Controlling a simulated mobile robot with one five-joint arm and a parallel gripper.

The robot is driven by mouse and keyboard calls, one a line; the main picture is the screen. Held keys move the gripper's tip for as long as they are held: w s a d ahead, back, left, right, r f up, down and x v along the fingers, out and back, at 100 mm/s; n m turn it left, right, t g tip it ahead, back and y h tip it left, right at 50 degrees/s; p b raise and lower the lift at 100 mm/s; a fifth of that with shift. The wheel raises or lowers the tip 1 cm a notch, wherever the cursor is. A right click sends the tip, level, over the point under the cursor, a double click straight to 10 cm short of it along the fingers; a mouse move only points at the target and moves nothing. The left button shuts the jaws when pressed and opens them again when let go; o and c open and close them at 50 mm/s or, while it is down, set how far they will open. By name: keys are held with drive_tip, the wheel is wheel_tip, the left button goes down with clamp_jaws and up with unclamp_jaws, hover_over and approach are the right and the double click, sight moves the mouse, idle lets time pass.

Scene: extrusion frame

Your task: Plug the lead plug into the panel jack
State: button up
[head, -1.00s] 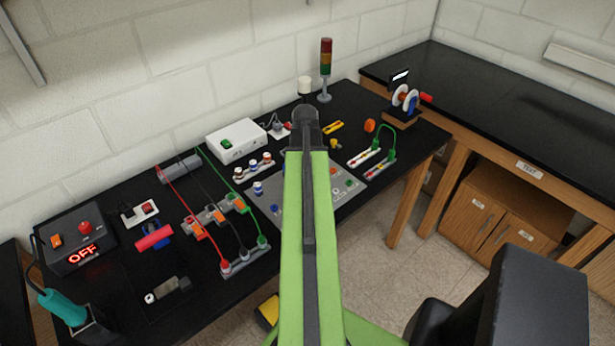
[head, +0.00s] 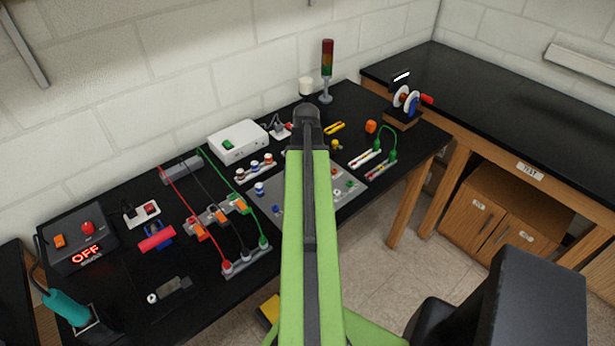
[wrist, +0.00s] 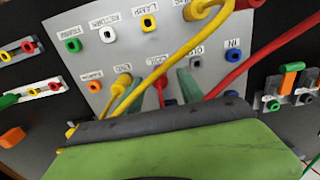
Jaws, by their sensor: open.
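A yellow lead (wrist: 178,60) runs from the panel's top edge down to the lower left. A red lead (wrist: 245,68) crosses the right side. Which end is the lead plug I cannot tell. My gripper (wrist: 158,88) is open over the panel, its greenish fingers apart with a red piece visible between them. In the head view my arm hides the gripper and part of the panel (head: 268,190).
A bank of red, black and green leads (head: 247,262) stands left of the panel. A white box (head: 238,142) and a signal tower (head: 327,72) stand behind. Short jack strips (head: 380,170) lie to the right. A control box reading OFF (head: 80,238) is at far left.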

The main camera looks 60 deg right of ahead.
wheel_tip(320, 180, up, 16)
drive_tip(key=p, duration=1.5)
drive_tip(key=shift+r, duration=0.15)
